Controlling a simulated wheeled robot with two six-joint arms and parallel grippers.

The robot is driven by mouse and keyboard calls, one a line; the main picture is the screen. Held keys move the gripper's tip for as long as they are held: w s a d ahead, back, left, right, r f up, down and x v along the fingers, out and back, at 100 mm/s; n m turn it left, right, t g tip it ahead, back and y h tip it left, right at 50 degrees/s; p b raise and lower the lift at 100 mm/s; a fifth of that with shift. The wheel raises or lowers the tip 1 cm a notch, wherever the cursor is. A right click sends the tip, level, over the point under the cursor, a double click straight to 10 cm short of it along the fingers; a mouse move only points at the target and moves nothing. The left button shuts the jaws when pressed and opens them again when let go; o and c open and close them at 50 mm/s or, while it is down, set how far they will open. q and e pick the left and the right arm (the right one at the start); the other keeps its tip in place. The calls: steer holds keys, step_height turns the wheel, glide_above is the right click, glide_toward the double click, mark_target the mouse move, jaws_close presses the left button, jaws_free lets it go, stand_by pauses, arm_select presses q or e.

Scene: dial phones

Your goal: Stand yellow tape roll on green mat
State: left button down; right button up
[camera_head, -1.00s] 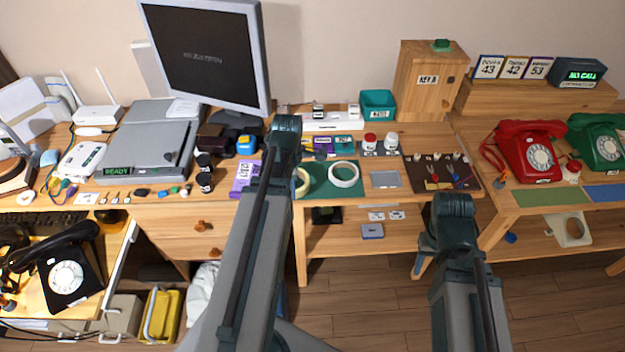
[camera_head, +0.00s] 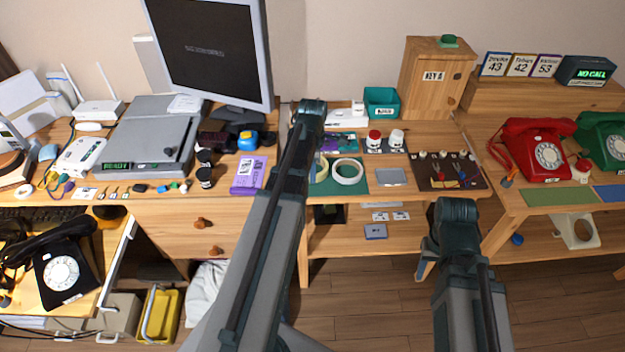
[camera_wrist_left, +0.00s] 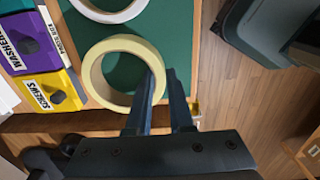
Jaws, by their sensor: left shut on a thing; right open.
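The yellow tape roll (camera_wrist_left: 93,75) is a pale yellow ring over the green mat (camera_wrist_left: 178,28) in the left wrist view. My left gripper (camera_wrist_left: 164,75) is shut on its right wall, one finger inside the ring and one outside. I cannot tell whether the roll touches the mat or how far it is tilted. In the head view only a sliver of the roll (camera_head: 322,167) shows beside my left arm, at the left part of the green mat (camera_head: 325,188). My left gripper is hidden there behind the arm. My right arm shows, but its gripper does not.
A white tape roll (camera_head: 347,171) lies on the mat, close to the yellow one. A purple box (camera_head: 248,175) is left of my arm. Purple and yellow labelled bins (camera_wrist_left: 52,92) border the mat. A grey pad (camera_head: 391,177) and a dark tool board (camera_head: 445,172) are to the right.

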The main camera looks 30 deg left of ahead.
arm_select(q)
steer(key=shift+f, duration=0.65)
steer(key=shift+r, duration=0.1)
arm_select(e)
steer(key=shift+f, duration=0.55)
steer(key=shift+f, duration=0.1)
arm_select(q)
steer(key=c, duration=1.2)
jaws_free()
steer(key=shift+f, duration=0.2)
steer(key=shift+c, duration=0.2)
steer(key=o, duration=0.4)
steer(key=shift+r, duration=0.1)
steer(key=shift+o, duration=0.2)
step_height(320, 180, up, 12)
steer(key=p, duration=1.2)
steer(key=shift+r, duration=0.15)
arm_select(e)
step_height(320, 180, up, 12)
